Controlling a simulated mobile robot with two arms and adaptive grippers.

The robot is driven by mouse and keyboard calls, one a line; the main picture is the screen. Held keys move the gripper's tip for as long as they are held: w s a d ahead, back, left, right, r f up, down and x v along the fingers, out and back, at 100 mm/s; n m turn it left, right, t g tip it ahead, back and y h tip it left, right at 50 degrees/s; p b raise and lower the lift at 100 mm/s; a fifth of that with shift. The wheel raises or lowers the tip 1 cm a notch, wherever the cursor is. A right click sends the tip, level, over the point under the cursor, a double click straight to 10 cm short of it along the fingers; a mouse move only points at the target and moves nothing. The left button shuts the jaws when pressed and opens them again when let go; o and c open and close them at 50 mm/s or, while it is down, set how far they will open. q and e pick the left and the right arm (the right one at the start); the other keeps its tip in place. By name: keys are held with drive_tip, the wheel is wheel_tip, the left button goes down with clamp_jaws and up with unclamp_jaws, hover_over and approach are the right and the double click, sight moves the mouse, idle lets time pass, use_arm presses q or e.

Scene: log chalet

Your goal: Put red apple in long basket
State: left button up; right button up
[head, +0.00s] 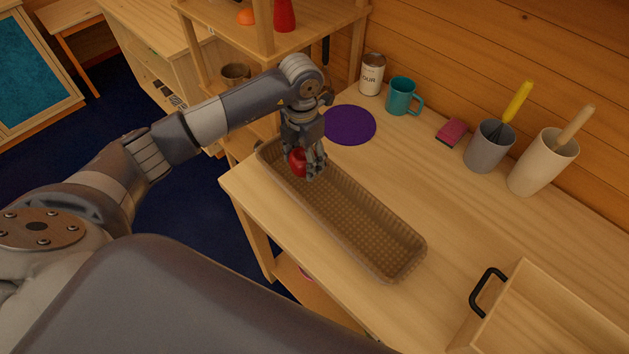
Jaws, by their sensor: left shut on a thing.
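A red apple (297,162) is held in my left gripper (308,170), whose fingers are shut around it. The gripper points down over the far left end of the long brown basket (405,262) on the wooden table. The rest of the basket looks empty. The gripper hides part of the apple and part of that basket end. I cannot tell whether the apple touches the basket floor. My right gripper is not in view.
A purple round mat (350,125), a flour can (371,75), a teal mug (402,96), a pink sponge (451,131) and two utensil holders (489,147) (541,163) line the back. A wooden box (545,320) with a black handle stands front right.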

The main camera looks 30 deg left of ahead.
sight(305, 183)
use_arm(q)
wheel_tip(305, 183, down, 6)
drive_tip(key=shift+r+p, duration=0.1)
drive_tip(key=shift+p, duration=0.7)
drive_tip(key=shift+f, duration=0.3)
drive_tip(key=o, duration=1.1)
drive_tip(key=shift+o, duration=0.2)
drive_tip(key=shift+r, duration=0.1)
drive_tip(key=shift+r, duration=0.2)
wheel_tip(305, 183, up, 10)
drive_tip(key=b, duration=0.4)
drive_tip(key=shift+r, duration=0.9)
